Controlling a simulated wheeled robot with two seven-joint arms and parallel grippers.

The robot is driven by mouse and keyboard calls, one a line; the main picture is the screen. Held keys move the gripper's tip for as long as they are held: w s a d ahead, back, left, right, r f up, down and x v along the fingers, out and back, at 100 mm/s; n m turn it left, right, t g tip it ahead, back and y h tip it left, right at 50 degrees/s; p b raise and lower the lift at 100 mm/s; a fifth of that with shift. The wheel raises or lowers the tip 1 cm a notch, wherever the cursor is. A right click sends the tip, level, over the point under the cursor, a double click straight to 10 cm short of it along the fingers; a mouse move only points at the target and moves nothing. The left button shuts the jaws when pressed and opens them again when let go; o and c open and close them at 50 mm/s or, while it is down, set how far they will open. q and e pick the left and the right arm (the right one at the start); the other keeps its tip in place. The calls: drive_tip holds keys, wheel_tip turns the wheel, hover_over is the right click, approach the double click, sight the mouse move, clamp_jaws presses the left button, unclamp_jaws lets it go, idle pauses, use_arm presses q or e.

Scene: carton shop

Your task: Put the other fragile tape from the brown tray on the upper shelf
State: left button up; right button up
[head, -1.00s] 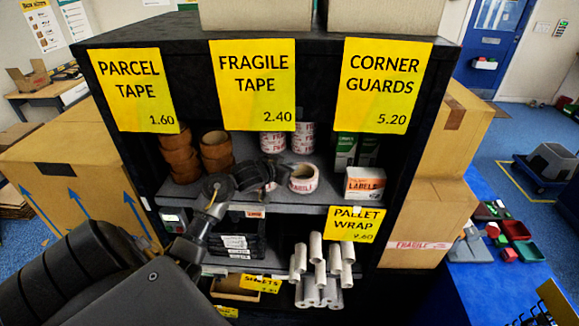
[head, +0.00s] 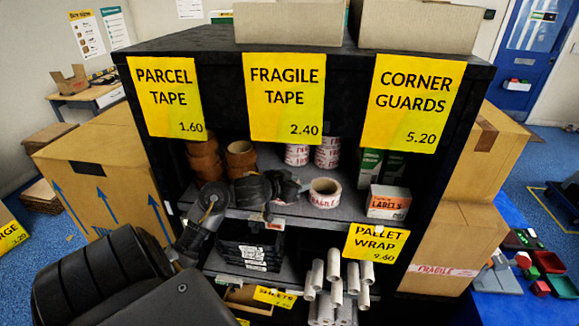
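A white fragile tape roll with red print (head: 325,193) lies flat on the upper shelf (head: 240,213), left of the labels box. More fragile tape rolls (head: 328,153) stand stacked behind it, under the yellow fragile tape sign (head: 285,98). My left gripper (head: 287,187) is over the upper shelf, just left of the front roll, and no tape shows in it. Its fingers are dark against the dark shelf, so I cannot tell whether they are open. My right gripper is not in view.
Brown parcel tape (head: 240,160) stands behind my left gripper. The labels box (head: 388,202) and green corner guards (head: 370,168) are to the right. White pallet wrap rolls (head: 335,285) stick out below. Cartons (head: 455,245) flank the rack; a blue table (head: 498,280) holds small coloured trays.

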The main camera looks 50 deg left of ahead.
use_arm(q)
drive_tip(key=v, duration=0.5)
drive_tip(key=shift+d, duration=0.1)
idle(0.4)
